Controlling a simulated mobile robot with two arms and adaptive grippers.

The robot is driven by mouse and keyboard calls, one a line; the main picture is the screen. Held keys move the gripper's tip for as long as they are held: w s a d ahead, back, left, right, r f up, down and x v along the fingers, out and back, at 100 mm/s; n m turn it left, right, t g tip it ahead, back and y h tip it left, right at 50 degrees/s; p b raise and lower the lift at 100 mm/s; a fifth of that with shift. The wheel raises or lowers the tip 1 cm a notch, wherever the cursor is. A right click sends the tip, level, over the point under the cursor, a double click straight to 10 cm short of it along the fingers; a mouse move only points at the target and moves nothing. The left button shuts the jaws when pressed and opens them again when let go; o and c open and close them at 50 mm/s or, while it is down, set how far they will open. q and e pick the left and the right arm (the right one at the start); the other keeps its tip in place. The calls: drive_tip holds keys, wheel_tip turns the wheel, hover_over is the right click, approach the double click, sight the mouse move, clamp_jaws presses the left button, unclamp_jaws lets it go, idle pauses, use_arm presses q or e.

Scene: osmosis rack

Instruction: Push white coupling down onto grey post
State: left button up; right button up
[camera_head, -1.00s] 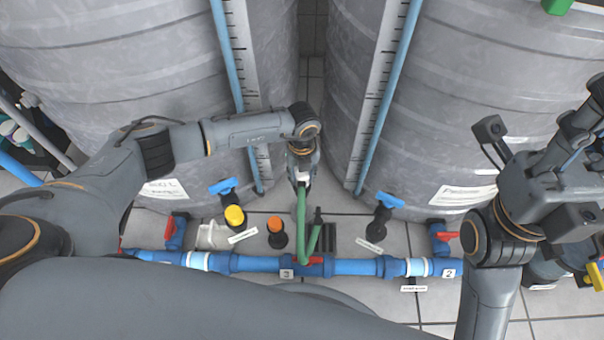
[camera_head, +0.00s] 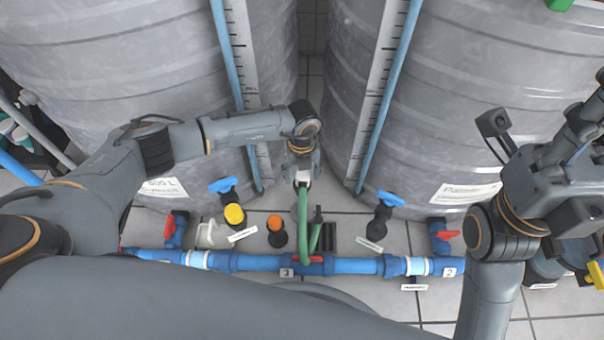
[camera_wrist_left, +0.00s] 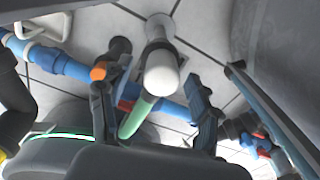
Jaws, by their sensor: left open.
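The white coupling (camera_wrist_left: 162,76) shows from its end in the left wrist view, in the space between the fingers of my open left gripper (camera_wrist_left: 152,98). Gaps show between it and both fingers. In the head view my left gripper (camera_head: 303,176) points down between the two tanks, with a green hose (camera_head: 304,215) below it. The hose also shows in the left wrist view (camera_wrist_left: 138,116). A pale grey post (camera_wrist_left: 158,28) shows right behind the coupling; I cannot tell how far the coupling sits on it. My right arm is at the right of the head view; its finger state is unclear.
Two large grey tanks (camera_head: 130,70) (camera_head: 480,100) flank the narrow gap where my left gripper is. A blue pipe (camera_head: 355,266) with red valve handles runs across the front. An orange cap (camera_head: 274,223) and a yellow cap (camera_head: 235,215) stand left of the hose.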

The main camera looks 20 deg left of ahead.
use_arm(q)
wheel_tip(320, 180, up, 11)
drive_tip(key=shift+r, duration=0.2)
idle(0.6)
